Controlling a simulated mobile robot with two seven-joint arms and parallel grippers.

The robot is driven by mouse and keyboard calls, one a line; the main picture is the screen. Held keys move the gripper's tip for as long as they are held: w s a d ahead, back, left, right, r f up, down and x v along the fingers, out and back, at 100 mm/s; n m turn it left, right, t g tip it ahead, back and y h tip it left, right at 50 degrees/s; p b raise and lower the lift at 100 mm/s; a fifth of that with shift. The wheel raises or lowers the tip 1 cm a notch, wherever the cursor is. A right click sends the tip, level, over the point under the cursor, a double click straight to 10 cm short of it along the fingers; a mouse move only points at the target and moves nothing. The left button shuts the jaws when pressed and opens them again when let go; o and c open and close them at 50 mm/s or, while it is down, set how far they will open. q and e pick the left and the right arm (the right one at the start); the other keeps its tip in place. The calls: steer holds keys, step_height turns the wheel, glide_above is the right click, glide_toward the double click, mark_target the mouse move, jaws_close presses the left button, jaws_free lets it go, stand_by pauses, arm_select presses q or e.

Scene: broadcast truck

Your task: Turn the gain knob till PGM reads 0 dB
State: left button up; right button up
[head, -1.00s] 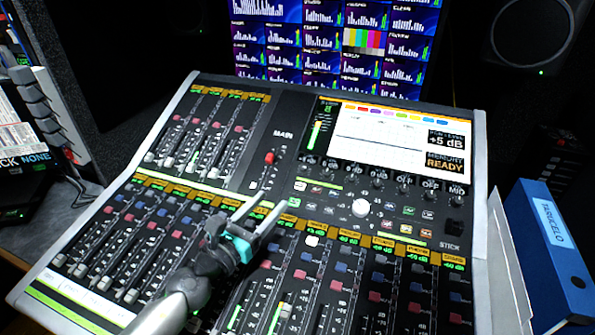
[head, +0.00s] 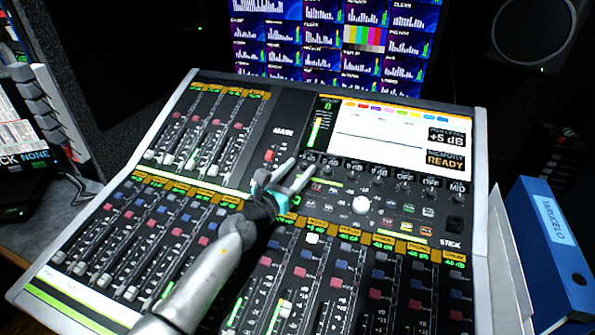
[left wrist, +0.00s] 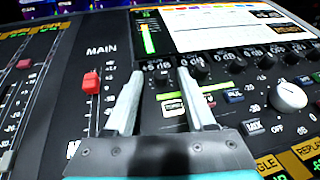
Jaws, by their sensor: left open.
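The mixing console's screen has a PGM level box (head: 450,134) that reads +5 dB. Below the screen runs a row of small dark knobs. The leftmost knob (left wrist: 162,77) has a label reading +5 dB above it in the left wrist view; I cannot read the word gain on it. My left gripper (head: 302,166) is open over the console, its fingertips near this knob. In the left wrist view the gripper (left wrist: 159,80) has its two fingers apart, with the knob seen between the tips. Contact cannot be told. My right gripper is not in view.
A red main fader (left wrist: 91,82) stands left of the fingers. A larger white knob (head: 361,206) is to the right. Banks of faders fill the console's front and left. A blue binder (head: 548,250) stands at the right, and a monitor wall (head: 330,45) rises behind.

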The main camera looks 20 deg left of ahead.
arm_select(q)
jaws_close()
stand_by(0.5)
